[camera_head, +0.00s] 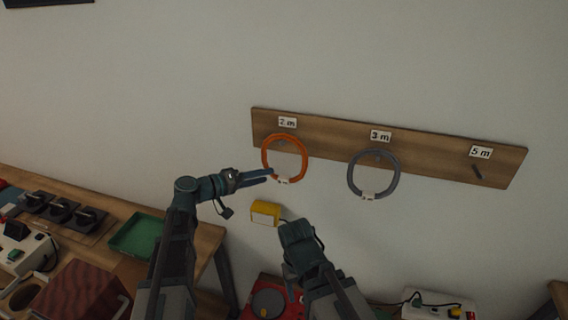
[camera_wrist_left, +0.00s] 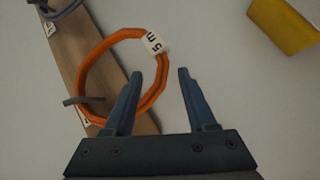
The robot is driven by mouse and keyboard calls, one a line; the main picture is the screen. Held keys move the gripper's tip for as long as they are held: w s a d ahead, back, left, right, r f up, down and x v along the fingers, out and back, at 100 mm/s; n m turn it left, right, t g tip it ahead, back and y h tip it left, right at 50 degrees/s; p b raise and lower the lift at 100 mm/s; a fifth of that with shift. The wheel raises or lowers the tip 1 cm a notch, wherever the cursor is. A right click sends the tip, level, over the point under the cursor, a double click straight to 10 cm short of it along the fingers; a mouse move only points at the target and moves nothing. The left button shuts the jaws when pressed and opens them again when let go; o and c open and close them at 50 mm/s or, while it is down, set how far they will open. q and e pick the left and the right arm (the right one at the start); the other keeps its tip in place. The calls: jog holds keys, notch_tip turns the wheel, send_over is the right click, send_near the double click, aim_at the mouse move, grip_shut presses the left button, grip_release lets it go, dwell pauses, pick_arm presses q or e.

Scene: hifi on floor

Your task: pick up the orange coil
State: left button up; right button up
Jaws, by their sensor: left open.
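The orange coil (camera_head: 304,162) hangs on a peg under the "2 m" label on the wall board. In the left wrist view the coil (camera_wrist_left: 91,68) bears a white tag reading "5 m". My left gripper (camera_head: 270,174) is open at the coil's lower left edge. In the left wrist view its fingers (camera_wrist_left: 160,75) lie either side of one stretch of the coil's ring; I cannot tell whether they touch it. My right gripper (camera_head: 298,236) is low in front of the wall, away from the coil; its fingers do not show clearly.
The wooden board (camera_head: 335,142) also holds a grey coil (camera_head: 351,174) under "3 m"; the "5 m" peg (camera_head: 477,172) is bare. A yellow box (camera_head: 265,212) is on the wall below. A bench with a green tray (camera_head: 137,236) stands at left.

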aim_at(275, 177)
pick_arm(q)
jog(key=x, duration=0.4)
jog(key=shift+w+d+b, duration=0.1)
jog(key=shift+d+b, duration=0.25)
jog(key=shift+d, duration=0.05)
grip_shut()
